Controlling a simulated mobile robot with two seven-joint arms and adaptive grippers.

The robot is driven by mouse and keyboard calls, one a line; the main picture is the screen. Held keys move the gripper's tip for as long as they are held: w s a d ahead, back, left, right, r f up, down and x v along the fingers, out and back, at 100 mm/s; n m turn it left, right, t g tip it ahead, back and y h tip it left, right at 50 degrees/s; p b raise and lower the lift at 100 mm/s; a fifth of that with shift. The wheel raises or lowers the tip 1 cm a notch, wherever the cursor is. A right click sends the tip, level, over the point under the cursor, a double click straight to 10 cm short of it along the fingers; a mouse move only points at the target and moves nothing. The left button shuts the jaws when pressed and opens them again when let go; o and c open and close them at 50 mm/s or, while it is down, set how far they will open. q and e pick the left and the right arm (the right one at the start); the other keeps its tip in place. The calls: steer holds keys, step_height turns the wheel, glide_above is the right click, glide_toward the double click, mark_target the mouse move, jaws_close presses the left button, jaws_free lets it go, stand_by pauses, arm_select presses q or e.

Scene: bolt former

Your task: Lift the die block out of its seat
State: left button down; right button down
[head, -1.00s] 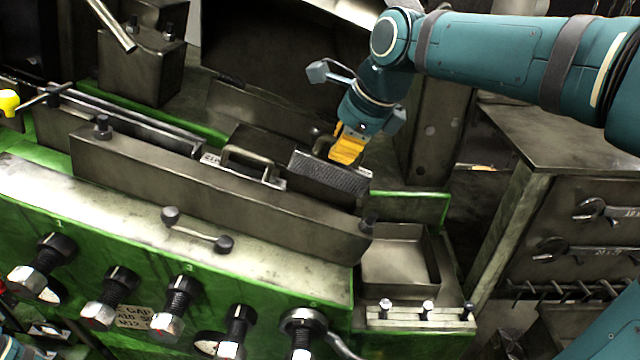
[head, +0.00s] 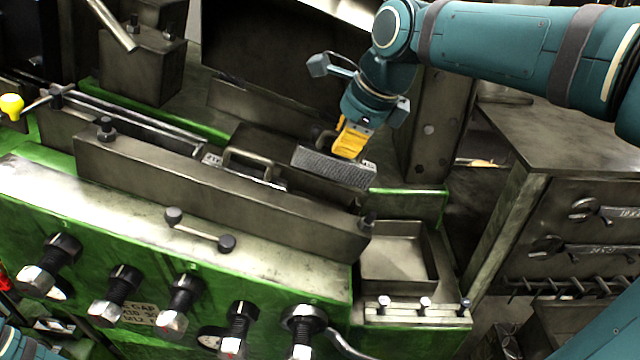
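The die block (head: 332,170) is a dark grey block with a ribbed front face and a handle on top. It is at the right end of the row behind the long front bar (head: 220,195). My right gripper (head: 349,143) comes down from above with yellow fingers. They appear shut on the block's handle, which is partly hidden behind them. The block stands slightly higher than the neighbouring handled block (head: 253,165) on its left. Its lower edge and the seat are hidden by the bar, so I cannot tell whether it is clear. My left gripper is out of view.
An empty metal tray (head: 398,255) lies to the right of the bar, with bolts (head: 425,303) along its front. A dark upright column (head: 430,130) stands close behind my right gripper. A bench (head: 560,130) with wrenches on its side is at the right.

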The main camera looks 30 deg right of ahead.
steer(key=shift+s+a+r+h+p, duration=0.4)
steer(key=shift+s+a+r+p, duration=0.1)
steer(key=shift+s+r+p, duration=0.25)
steer(key=s+a+r+g+h+p, duration=0.1)
steer(key=s+a+r+g+h, duration=0.1)
steer(key=s, duration=0.4)
steer(key=shift+s+a+r+h, duration=0.25)
steer(key=shift+a+r+h, duration=0.15)
steer(key=shift+a+r, duration=0.45)
steer(key=shift+a+f, duration=0.1)
steer(key=shift+f, duration=0.1)
